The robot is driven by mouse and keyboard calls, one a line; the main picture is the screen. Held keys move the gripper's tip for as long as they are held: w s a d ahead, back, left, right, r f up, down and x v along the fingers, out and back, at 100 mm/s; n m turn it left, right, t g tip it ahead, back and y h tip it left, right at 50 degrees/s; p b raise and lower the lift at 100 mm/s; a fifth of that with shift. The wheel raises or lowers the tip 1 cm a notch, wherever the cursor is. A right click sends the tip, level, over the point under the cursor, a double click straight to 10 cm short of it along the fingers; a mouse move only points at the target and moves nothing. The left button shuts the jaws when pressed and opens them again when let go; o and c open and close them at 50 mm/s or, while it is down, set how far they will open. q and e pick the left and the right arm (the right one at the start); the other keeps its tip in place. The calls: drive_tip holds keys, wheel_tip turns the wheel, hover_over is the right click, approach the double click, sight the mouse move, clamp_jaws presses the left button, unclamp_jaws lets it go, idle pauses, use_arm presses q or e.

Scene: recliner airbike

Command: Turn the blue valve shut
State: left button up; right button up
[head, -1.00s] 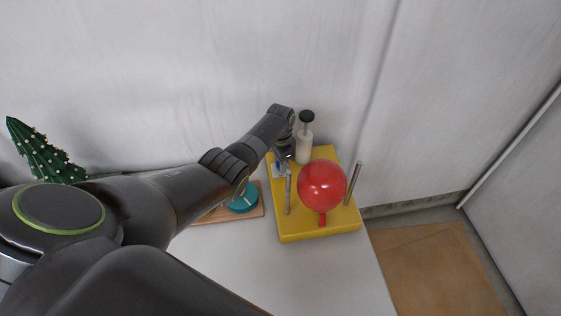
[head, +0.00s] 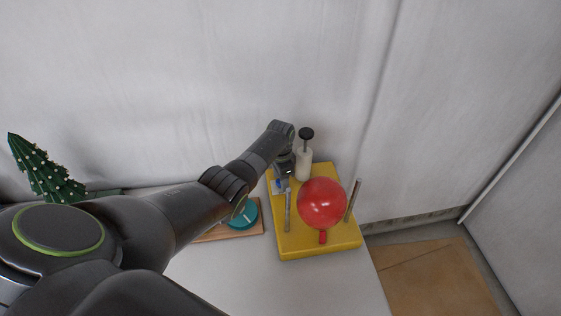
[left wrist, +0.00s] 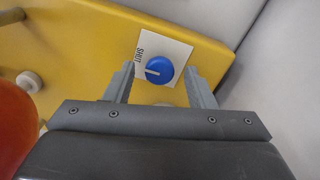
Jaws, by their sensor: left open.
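The blue valve (left wrist: 159,69) is a round knob with a white pointer line, on a white plate (left wrist: 176,47) marked SHUT, in the left wrist view. The pointer line points toward the left, on the side of the lettering. In the head view only a small blue bit (head: 278,184) shows beside my gripper. My left gripper (left wrist: 160,82) is open, with one finger on each side of the knob in the picture. I cannot tell whether the fingers touch it. In the head view the left gripper (head: 285,172) is over the yellow base's back left corner. My right gripper is not in view.
The yellow base (head: 318,243) carries a red balloon (head: 322,203), upright metal posts (head: 353,200) and a white pump with a black knob (head: 304,162). A teal dial (head: 243,215) on a wooden board is left of it. A cactus (head: 45,170) stands far left. White walls are close behind.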

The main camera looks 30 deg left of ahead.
use_arm(q)
wheel_tip(320, 180, up, 17)
idle(0.5)
idle(0.4)
